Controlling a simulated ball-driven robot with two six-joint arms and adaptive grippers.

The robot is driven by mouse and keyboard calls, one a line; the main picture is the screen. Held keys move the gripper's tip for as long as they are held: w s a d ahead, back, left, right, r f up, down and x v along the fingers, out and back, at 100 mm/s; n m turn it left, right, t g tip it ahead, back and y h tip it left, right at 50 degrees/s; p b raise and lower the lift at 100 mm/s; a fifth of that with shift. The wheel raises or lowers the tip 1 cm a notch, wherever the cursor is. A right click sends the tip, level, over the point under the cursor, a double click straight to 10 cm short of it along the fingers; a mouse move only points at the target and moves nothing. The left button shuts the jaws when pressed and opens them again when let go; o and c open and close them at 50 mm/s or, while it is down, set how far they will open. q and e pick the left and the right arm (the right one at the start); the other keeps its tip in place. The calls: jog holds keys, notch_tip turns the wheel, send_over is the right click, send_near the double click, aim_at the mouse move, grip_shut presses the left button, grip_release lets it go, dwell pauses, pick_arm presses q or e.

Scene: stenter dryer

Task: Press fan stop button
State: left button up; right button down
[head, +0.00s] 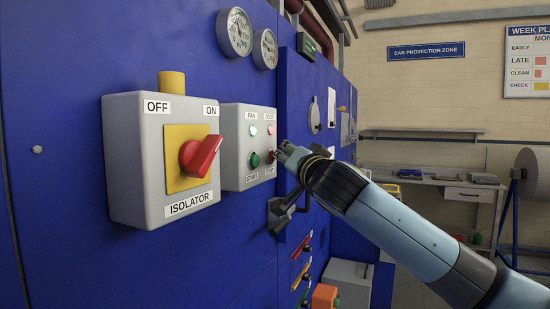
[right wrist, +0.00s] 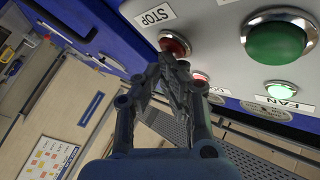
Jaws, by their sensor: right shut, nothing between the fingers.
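A pale grey control box (head: 233,150) stands on the blue machine wall, with a green START button (head: 254,160) at lower left and a red STOP button (head: 271,156) at lower right. My right gripper (head: 284,152) is shut and empty, its tips at the right side of the box by the STOP button. In the right wrist view, the red STOP button (right wrist: 174,44) sits just beyond the fingertips (right wrist: 168,62), below its STOP label (right wrist: 154,15). The tips overlap its lower edge; I cannot tell whether they touch. The green button (right wrist: 275,42) is to the right. My left gripper is out of view.
The isolator box (head: 165,160) with a red rotary handle (head: 200,156) stands left of the control box. The FAN lamp (right wrist: 280,90) glows green. A dark bracket (head: 281,215) juts out below my right gripper. A workbench (head: 430,182) stands far behind.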

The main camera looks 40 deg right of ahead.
jog(key=shift+w, duration=0.15)
dwell(0.5)
jog(key=shift+s+d+b, duration=0.35)
jog(key=shift+s+b, duration=0.1)
jog(key=shift+s, duration=0.4)
jog(key=shift+s+d+b, duration=0.25)
jog(key=shift+s+d, duration=0.15)
jog(key=shift+s, duration=0.35)
jog(key=shift+s+d+b, duration=0.25)
jog(key=shift+s+d, duration=0.1)
jog(key=shift+s, duration=0.35)
jog(key=shift+s+d+b, duration=0.25)
jog(key=shift+s+d, duration=0.15)
jog(key=shift+s, duration=0.35)
